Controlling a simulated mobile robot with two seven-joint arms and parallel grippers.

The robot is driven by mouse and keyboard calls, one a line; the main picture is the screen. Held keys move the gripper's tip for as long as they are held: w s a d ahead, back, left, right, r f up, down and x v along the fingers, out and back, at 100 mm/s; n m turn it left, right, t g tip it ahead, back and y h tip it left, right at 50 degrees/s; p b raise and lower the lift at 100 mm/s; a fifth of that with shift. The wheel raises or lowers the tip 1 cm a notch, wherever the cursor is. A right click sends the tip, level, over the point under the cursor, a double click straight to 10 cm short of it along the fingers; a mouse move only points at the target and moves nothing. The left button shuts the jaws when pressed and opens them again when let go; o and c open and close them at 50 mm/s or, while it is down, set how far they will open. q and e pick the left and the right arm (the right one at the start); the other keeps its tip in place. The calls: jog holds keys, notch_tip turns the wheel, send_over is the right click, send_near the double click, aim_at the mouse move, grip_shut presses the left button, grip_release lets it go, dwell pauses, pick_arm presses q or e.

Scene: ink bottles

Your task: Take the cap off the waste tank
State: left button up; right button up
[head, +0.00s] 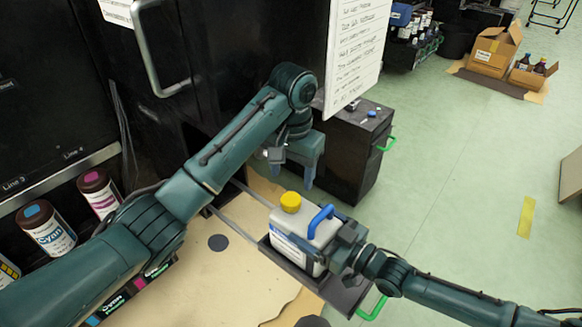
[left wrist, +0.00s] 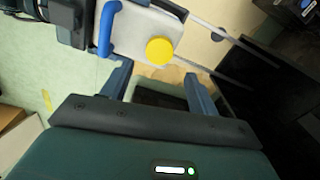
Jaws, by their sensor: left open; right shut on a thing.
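The waste tank (head: 295,240) is a pale grey-white box with a blue handle (head: 320,220) and a yellow cap (head: 290,202) on top. The cap is on the tank. My left gripper (head: 293,178) is open and empty, pointing down above and behind the cap. In the left wrist view the yellow cap (left wrist: 160,51) lies just beyond the left fingertips (left wrist: 156,76), and nothing is between them. My right gripper (head: 347,246) is shut at the tank's right side, beside the blue handle. It appears to grip the tank; its fingertips are partly hidden.
The tank stands on a pulled-out black tray (head: 345,293) with metal rails (head: 240,230). A dark cabinet (head: 345,150) stands behind. Cyan (head: 47,228) and magenta (head: 98,192) ink bottles stand at left. Open floor (head: 450,180) lies to the right.

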aim_at(291, 199)
pick_arm(q)
jog(key=shift+r+m, duration=0.4)
jog(key=shift+m, duration=0.5)
jog(key=shift+s+f, duration=0.1)
jog(key=shift+f, duration=0.1)
notch_tip(291, 199, down, 3)
jog(key=shift+d, duration=0.1)
jog(key=shift+f, duration=2.2)
